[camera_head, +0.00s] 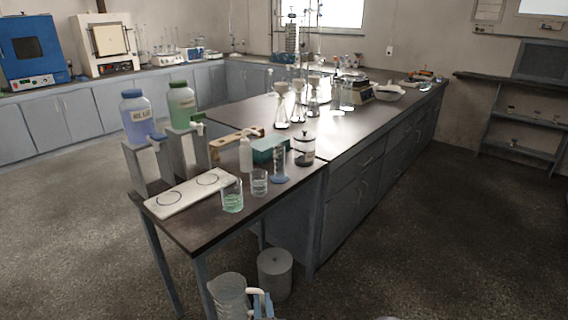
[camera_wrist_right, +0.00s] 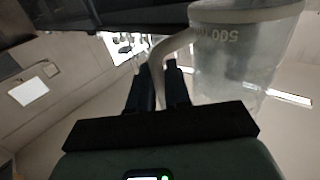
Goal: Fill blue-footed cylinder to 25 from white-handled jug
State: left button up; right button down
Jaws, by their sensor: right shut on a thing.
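The white-handled jug (camera_head: 229,294), a clear vessel, is at the bottom of the head view, in front of the bench's near end and lower in the picture. My right gripper (camera_head: 263,304) is shut on its white handle. In the right wrist view the jug (camera_wrist_right: 240,55) fills the upper right, with upside-down "500" markings, and the handle (camera_wrist_right: 160,60) runs down between the fingers (camera_wrist_right: 158,85). I cannot tell how much liquid it holds. The blue-footed cylinder (camera_head: 279,163) stands upright on the bench, apart from the gripper. Its level is too small to read. My left gripper is out of view.
Two beakers (camera_head: 232,196) (camera_head: 259,183), a white wash bottle (camera_head: 246,156), a teal box (camera_head: 268,149) and a dark-lidded jar (camera_head: 304,149) stand near the cylinder. A white board (camera_head: 185,196) lies to the left, by the blue and green bottles (camera_head: 135,117) (camera_head: 182,106). A grey bin (camera_head: 275,274) is on the floor.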

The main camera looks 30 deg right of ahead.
aim_at(279, 176)
jog(key=i+l, duration=0.1)
jog(key=l, duration=0.3)
jog(key=i+l+z, duration=0.1)
jog(key=l, duration=0.25)
jog(key=i+l, duration=0.15)
jog(key=l, duration=0.25)
jog(key=i+l+z, duration=0.1)
jog(key=l, duration=0.25)
jog(key=i+l, duration=0.2)
jog(key=l, duration=0.2)
jog(key=i+l, duration=0.15)
jog(key=l, duration=0.2)
jog(key=i+l+z, duration=0.1)
jog(key=l, duration=0.25)
